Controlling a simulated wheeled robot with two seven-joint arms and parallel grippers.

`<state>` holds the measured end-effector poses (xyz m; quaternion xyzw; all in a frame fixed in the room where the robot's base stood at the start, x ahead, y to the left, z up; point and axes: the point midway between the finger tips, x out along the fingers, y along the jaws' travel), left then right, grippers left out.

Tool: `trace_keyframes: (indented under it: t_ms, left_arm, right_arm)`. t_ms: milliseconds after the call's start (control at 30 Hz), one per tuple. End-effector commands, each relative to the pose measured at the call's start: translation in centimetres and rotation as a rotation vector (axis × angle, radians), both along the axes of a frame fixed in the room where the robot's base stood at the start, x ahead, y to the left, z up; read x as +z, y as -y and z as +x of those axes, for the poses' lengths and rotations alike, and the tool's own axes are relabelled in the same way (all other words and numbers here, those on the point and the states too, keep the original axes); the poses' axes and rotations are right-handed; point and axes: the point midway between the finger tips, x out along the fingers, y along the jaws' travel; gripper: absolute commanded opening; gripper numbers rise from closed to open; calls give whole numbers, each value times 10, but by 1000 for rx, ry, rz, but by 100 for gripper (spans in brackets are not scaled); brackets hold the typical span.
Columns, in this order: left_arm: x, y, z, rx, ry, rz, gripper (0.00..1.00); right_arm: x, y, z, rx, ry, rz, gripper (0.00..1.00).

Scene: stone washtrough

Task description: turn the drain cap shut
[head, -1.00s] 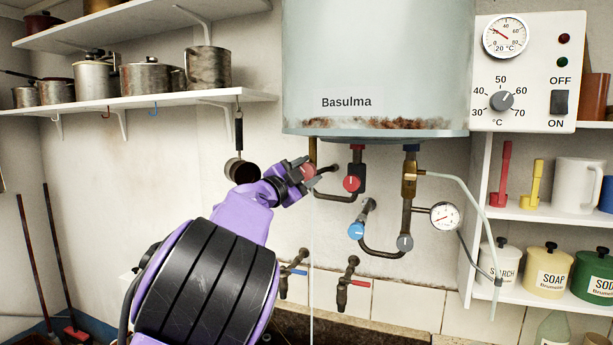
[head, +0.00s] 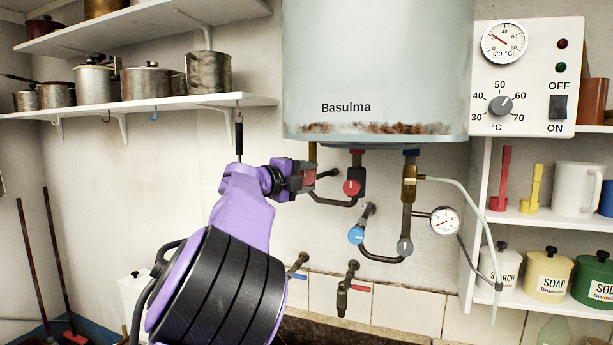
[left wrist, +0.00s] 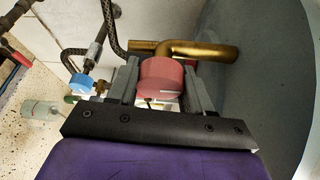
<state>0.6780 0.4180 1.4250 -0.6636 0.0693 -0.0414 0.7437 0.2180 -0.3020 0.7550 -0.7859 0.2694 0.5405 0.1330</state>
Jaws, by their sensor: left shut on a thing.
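The drain cap is a red round cap with a white mark, on the end of a bent brass drain pipe (head: 312,153) under the boiler's left side. In the left wrist view the cap (left wrist: 162,82) sits between both jaws, its white line lying about level. In the head view only a little red of the cap (head: 309,178) shows beside the dark jaws. My left gripper (head: 304,176) is shut on the cap, its arm reaching up from below. My right gripper is not in view.
The boiler (head: 376,70) hangs just above. A red-knobbed valve (head: 351,188) and a blue-knobbed valve (head: 356,235) are close to the right. Two taps stick out below, one at the middle (head: 346,290). A ladle hook (head: 239,130) hangs at left, partly hidden by my arm.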

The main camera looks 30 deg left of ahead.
Motion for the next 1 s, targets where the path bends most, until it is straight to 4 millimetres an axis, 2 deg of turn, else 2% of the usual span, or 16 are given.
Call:
trace_keyframes:
  t_ms: [33,600,633,700,1000]
  left_arm:
    - [7,0,-1,2,9,13,19]
    - [9,0,-2,2,6,44,19]
    - [9,0,-2,2,6,44,53]
    - [9,0,-2,2,6,43,74]
    - [4,0,-2,0,-2,41,74]
  right_arm:
    - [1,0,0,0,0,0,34]
    - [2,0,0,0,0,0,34]
    - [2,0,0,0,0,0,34]
    - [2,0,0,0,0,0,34]
    - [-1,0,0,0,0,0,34]
